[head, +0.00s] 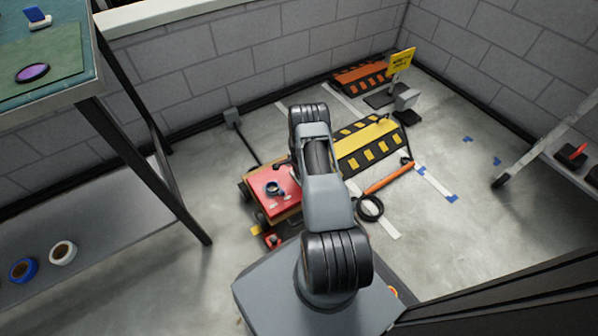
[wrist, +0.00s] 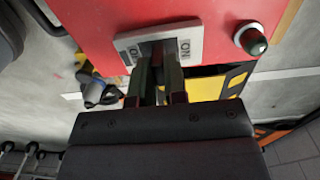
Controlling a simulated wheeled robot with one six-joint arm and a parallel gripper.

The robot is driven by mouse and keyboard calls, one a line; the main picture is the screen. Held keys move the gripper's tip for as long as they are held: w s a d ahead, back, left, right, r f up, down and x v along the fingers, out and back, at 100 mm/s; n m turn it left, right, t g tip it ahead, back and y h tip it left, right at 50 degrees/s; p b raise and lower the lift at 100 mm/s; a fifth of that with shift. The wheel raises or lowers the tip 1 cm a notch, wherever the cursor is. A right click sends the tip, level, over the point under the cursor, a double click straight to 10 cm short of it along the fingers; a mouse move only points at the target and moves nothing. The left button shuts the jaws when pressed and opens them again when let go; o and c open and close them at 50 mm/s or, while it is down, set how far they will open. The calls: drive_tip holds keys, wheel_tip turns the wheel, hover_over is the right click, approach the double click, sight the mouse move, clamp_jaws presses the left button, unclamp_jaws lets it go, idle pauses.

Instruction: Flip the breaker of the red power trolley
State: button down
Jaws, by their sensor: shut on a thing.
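The red power trolley (head: 262,205) stands left of my arm in the head view, partly hidden by it. In the wrist view its red face (wrist: 90,22) fills the top. The breaker's pale plate (wrist: 126,39) is on that face, with "ON" printed at its right and a partly covered label at its left. My gripper (wrist: 159,62) reaches into the plate's middle, its two fingers close together and shut on the breaker lever. The lever itself is hidden between the fingers, so its position cannot be told. My gripper is hidden behind my arm in the head view.
A knob with a dark tip (wrist: 252,40) sticks out right of the plate. A yellow-black ramp (head: 365,147) stands right of the trolley, with an orange bar (head: 388,178) and a black ring (head: 369,208) nearby. A workbench (head: 60,85) is at left. Floor at right is mostly clear.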

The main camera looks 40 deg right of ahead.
drive_tip(key=f+g+b, duration=0.1)
drive_tip(key=b, duration=0.1)
drive_tip(key=shift+w+b, duration=0.3)
drive_tip(key=shift+b, duration=0.05)
drive_tip(key=shift+w+g+b, duration=0.2)
drive_tip(key=shift+g+b, duration=0.2)
drive_tip(key=shift+b, duration=0.3)
drive_tip(key=shift+w+r+g+b, duration=0.2)
drive_tip(key=shift+g+b, duration=0.15)
drive_tip(key=shift+g, duration=0.35)
drive_tip(key=shift+w+g, duration=0.35)
drive_tip(key=shift+g, duration=0.75)
drive_tip(key=c, duration=1.2)
unclamp_jaws()
drive_tip(key=shift+o, duration=0.2)
